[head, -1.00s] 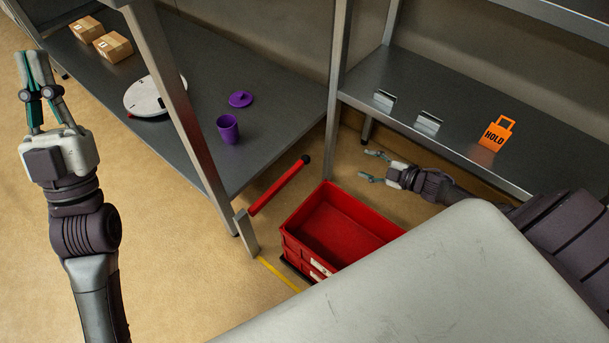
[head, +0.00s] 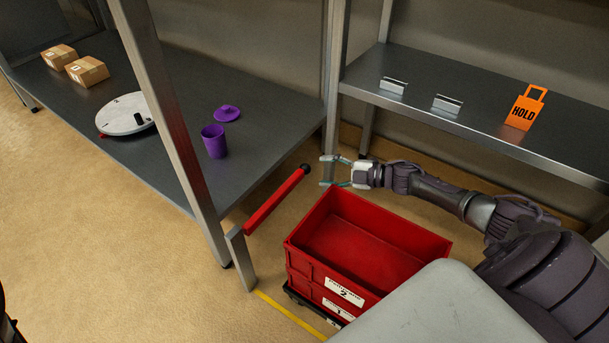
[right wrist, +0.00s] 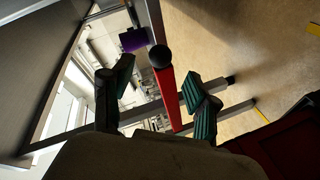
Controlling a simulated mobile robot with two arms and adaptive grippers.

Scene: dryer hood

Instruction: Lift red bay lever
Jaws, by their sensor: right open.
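The red bay lever (head: 272,207) is a red bar with a black knob at its upper end, fixed to a short grey post (head: 240,258) and slanting up to the right in the head view. My right gripper (head: 323,171) is open and empty, just right of the knob. In the right wrist view the lever (right wrist: 168,98) and its knob (right wrist: 160,57) appear between the two spread green fingers of the right gripper (right wrist: 159,74). Contact with the lever is not visible. My left gripper is out of view.
Stacked red crates (head: 300,258) stand on a dark base below the right gripper. A left shelf (head: 180,95) holds boxes, a white disc and a purple cup (head: 214,142). A right shelf (head: 420,85) holds an orange HOLD tag (head: 525,107).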

